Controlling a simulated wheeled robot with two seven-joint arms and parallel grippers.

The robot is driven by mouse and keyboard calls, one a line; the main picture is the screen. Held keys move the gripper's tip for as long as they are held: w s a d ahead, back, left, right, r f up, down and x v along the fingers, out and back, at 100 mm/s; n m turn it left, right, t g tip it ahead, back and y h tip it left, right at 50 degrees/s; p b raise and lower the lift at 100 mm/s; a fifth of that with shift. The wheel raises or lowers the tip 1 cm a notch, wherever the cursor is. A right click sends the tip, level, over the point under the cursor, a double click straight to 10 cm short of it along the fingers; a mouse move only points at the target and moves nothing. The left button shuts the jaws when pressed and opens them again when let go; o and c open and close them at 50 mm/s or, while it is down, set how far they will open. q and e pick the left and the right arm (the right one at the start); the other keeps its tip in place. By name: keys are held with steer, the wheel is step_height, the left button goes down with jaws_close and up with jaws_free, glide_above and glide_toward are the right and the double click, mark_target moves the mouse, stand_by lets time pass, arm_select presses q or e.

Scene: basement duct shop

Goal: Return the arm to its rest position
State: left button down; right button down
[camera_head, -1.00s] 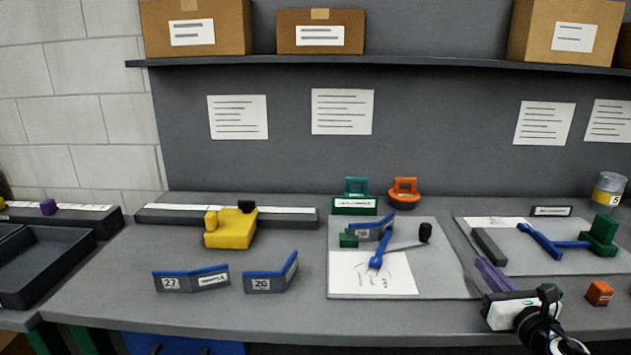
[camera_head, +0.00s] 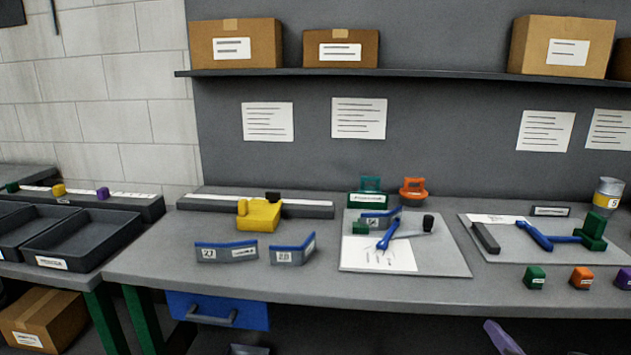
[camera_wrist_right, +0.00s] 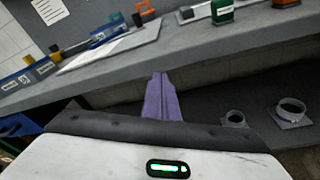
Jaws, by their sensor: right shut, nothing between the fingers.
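My right gripper (camera_head: 502,338) shows only as its purple fingers at the bottom edge of the head view. It is in front of and below the workbench's (camera_head: 300,285) front edge, touching nothing. In the right wrist view the purple fingers (camera_wrist_right: 162,98) are closed together with nothing between them, and the bench edge (camera_wrist_right: 180,50) runs above and beyond them. The rest of the right arm is outside the head view. My left gripper is not in view.
On the bench are a yellow tool (camera_head: 258,216), two angled grey-and-blue pieces (camera_head: 227,252), two grey boards (camera_head: 440,262) with tools, and small green (camera_head: 534,278) and orange (camera_head: 581,277) blocks near the front edge. Dark trays (camera_head: 85,240) stand left. Round duct collars (camera_wrist_right: 291,112) lie below.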

steer(key=s+a+f+m+g+y, duration=0.2)
steer(key=s+a+f+m+g, duration=0.2)
steer(key=s+a+f+m, duration=1)
steer(key=s+a+f+m+g+y, duration=0.2)
steer(key=s+a+f+m, duration=0.5)
steer(key=s+a+m, duration=0.4)
steer(key=s+m+g, duration=0.1)
steer(key=s+m, duration=0.1)
steer(key=s, duration=0.1)
steer(key=shift+a+m+g, duration=0.15)
steer(key=shift+m+g, duration=0.15)
